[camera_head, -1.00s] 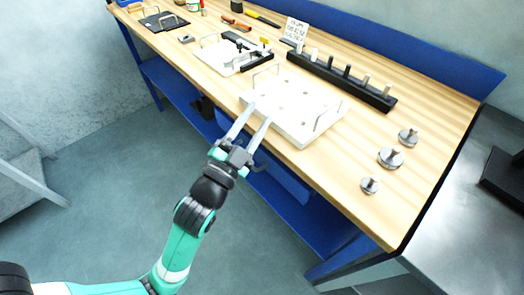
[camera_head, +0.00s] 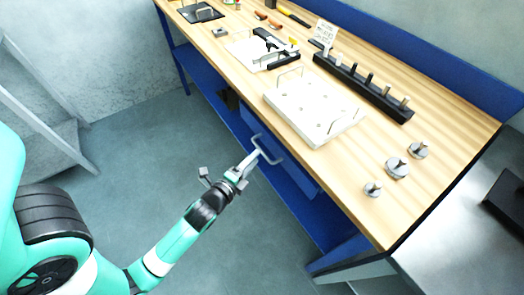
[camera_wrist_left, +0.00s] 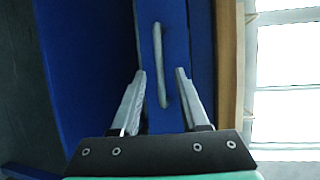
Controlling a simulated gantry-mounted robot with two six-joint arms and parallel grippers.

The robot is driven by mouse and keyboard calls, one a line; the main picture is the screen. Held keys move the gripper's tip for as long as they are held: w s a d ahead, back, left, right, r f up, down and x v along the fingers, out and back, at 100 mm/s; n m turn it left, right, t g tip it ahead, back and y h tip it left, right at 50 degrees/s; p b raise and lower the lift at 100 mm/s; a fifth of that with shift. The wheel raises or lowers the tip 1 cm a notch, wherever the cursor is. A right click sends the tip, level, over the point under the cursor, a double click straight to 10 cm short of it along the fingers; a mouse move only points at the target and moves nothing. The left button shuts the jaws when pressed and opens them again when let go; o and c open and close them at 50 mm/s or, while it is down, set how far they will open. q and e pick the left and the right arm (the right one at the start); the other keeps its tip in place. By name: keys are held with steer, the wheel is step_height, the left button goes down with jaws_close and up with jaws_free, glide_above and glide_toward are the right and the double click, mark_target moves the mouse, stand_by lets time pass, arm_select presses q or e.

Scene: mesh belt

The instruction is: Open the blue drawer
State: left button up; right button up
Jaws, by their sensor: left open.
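The blue drawer (camera_head: 298,176) sits under the wooden tabletop, its front facing the open floor. Its light grey bar handle (camera_head: 270,152) sticks out from the front. In the left wrist view the handle (camera_wrist_left: 158,50) runs lengthwise over the blue drawer front (camera_wrist_left: 175,25). My left gripper (camera_head: 256,157) is at the handle; in the left wrist view the gripper (camera_wrist_left: 160,74) is open, with one finger on each side of the handle's near part. Whether a finger touches the handle is unclear. My right gripper is not in view.
The wooden tabletop (camera_head: 440,130) is above the drawer, with a white plate (camera_head: 312,112) near its front edge. A black rack (camera_head: 360,85) of pegs and metal weights (camera_head: 396,168) stand on top. A blue lower shelf is below. The floor (camera_head: 130,140) in front is clear.

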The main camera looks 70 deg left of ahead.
arm_select(q)
steer(key=b+x, duration=0.1)
steer(key=x, duration=0.4)
jaws_close()
stand_by(1.4)
